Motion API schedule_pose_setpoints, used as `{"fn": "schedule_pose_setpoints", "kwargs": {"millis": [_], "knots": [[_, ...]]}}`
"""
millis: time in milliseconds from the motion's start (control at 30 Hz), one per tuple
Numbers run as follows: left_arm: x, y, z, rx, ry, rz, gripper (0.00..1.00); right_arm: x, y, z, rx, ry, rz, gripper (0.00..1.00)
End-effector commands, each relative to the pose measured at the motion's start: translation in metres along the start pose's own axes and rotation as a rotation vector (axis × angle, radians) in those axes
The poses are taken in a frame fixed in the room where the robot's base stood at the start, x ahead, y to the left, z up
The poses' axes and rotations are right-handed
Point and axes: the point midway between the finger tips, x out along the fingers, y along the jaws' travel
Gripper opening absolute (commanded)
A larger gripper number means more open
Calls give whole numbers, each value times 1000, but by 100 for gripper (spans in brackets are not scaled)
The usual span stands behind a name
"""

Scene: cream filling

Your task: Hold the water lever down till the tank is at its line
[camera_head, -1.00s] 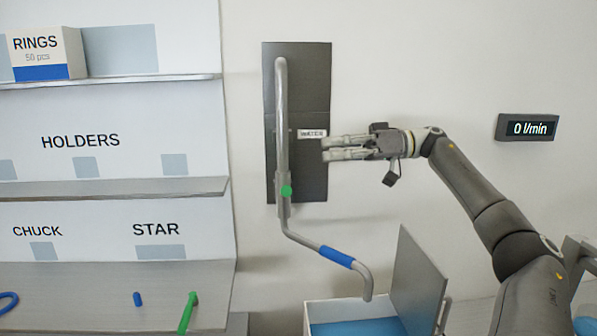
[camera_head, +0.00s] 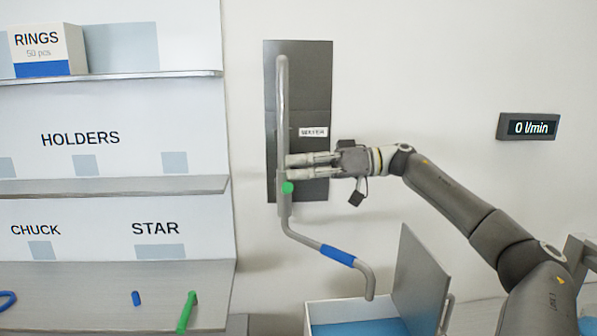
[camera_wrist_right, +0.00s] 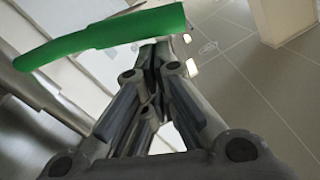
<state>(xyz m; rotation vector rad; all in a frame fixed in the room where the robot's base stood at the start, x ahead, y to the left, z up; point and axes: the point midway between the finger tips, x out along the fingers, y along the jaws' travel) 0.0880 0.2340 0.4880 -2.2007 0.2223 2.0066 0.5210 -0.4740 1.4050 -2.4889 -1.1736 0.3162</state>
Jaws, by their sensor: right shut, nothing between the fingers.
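A grey pipe (camera_head: 281,110) runs down a dark wall plate with a WATER label (camera_head: 313,132). The green lever (camera_head: 287,188) sits low on this pipe and points towards the head camera. In the right wrist view the green lever (camera_wrist_right: 110,35) lies across the top, near the fingertips. My right gripper (camera_head: 288,172) is shut and empty, its tips just above the green lever; whether they touch it I cannot tell. The right gripper's fingers (camera_wrist_right: 155,55) are together in the wrist view. No tank line is visible to me. My left gripper is out of view.
A wall readout (camera_head: 528,127) shows 0 l/min. Below the spout with its blue sleeve (camera_head: 338,255) stands a white box (camera_head: 312,312) with a blue inside and a raised grey panel (camera_head: 418,280). Shelves (camera_head: 110,188) fill the left; a small green handle (camera_head: 187,312) stands there.

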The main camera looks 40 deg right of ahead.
Motion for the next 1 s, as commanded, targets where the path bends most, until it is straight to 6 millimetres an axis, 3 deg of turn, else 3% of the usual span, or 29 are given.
{"fn": "schedule_pose_setpoints", "kwargs": {"millis": [333,1000], "knots": [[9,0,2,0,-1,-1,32,0,1,6,-21,-2,2,0],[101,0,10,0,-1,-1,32,3,-1,57,-358,-3,18,0]]}}
